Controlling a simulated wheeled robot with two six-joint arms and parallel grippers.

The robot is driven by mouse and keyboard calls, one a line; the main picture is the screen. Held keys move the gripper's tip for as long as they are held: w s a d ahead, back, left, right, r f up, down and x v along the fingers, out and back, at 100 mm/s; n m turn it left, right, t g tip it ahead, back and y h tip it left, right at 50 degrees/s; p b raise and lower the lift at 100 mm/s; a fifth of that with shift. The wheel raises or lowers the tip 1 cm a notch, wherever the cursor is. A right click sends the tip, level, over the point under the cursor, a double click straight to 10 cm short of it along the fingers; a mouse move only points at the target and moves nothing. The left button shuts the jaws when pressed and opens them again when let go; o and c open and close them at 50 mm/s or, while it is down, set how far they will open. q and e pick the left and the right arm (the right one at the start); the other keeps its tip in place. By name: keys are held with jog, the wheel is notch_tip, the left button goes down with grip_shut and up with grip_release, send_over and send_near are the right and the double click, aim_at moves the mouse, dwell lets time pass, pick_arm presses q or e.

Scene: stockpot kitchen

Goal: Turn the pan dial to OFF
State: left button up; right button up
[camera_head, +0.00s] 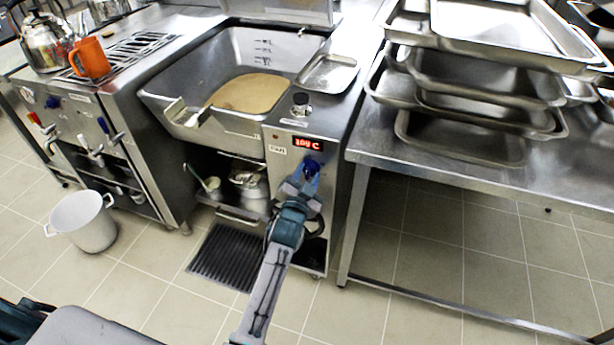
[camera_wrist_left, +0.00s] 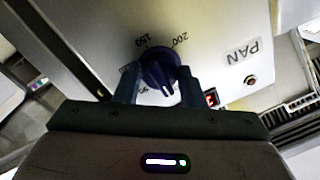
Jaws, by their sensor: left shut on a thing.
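The pan dial (camera_head: 312,166) is a dark blue knob on the steel front panel of the tilting pan, just under a lit red display (camera_head: 307,143). In the left wrist view the dial (camera_wrist_left: 160,68) sits among printed marks, with 150 and 200 readable, beside the label PAN (camera_wrist_left: 241,52). A pale pointer line on the knob faces the bottom of that view. My left gripper (camera_head: 303,181) reaches up to the dial; in the wrist view its two fingers (camera_wrist_left: 159,88) are closed on either side of the knob. The OFF mark cannot be made out. My right gripper does not show.
The pan basin (camera_head: 185,75) with a brown patch stands above. A steel table (camera_head: 450,165) with stacked trays (camera_head: 480,90) is at the right. A stove with an orange mug (camera_head: 89,57) and a white pot (camera_head: 82,222) on the floor are at the left. The floor in front is partly clear.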

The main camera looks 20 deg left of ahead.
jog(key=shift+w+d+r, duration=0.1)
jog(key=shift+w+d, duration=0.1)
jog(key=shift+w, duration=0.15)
pick_arm(q)
jog(key=o, duration=1)
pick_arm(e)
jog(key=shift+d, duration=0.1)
pick_arm(q)
jog(key=shift+s, duration=0.25)
jog(key=s+p, duration=0.1)
jog(key=s, duration=0.2)
jog(key=s+p, duration=0.1)
jog(key=s, duration=0.3)
jog(key=s+p, duration=0.1)
jog(key=s, duration=0.2)
jog(key=shift+s+d, duration=0.2)
jog(key=shift+d, duration=0.1)
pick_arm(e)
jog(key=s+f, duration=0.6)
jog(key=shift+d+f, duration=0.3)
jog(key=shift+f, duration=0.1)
